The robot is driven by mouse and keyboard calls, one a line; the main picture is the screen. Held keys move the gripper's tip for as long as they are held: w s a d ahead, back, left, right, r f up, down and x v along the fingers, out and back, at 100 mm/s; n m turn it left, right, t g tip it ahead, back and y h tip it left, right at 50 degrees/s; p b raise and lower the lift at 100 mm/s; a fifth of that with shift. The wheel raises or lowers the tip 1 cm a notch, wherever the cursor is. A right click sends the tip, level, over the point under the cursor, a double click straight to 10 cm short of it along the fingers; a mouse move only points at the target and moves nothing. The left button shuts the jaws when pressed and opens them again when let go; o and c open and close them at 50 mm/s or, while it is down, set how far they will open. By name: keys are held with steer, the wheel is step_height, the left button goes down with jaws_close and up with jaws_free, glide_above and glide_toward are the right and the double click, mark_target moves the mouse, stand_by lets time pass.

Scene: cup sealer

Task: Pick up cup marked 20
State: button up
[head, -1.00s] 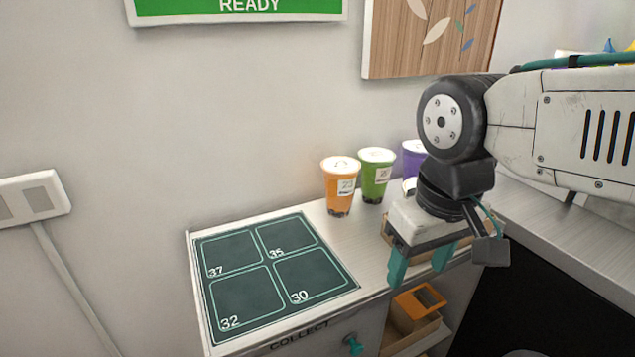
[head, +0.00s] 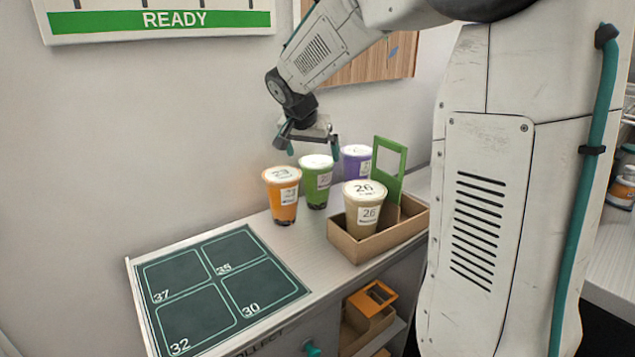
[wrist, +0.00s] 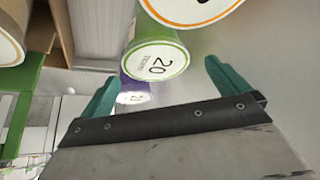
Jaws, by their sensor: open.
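The cup marked 20 is the green cup (head: 317,186) with a white lid, upright on the counter in the head view, between an orange cup and a purple cup. In the wrist view its lid (wrist: 155,62) shows the number 20 between the fingers. My gripper (head: 313,153) is open and empty, with its fingers just above this cup and apart from it. Both teal fingers show in the wrist view (wrist: 161,72).
The orange cup (head: 283,197) marked 23 stands close on the left. The purple cup (head: 358,160) stands behind right. A cardboard carrier (head: 350,246) holds the cup marked 26 (head: 365,210). A dark numbered mat (head: 220,290) lies clear at front left.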

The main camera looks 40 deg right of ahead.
mark_target(317, 162)
steer(key=x, duration=0.7)
steer(key=shift+s+d, duration=0.15)
steer(key=shift+s, duration=0.1)
steer(key=c, duration=1.2)
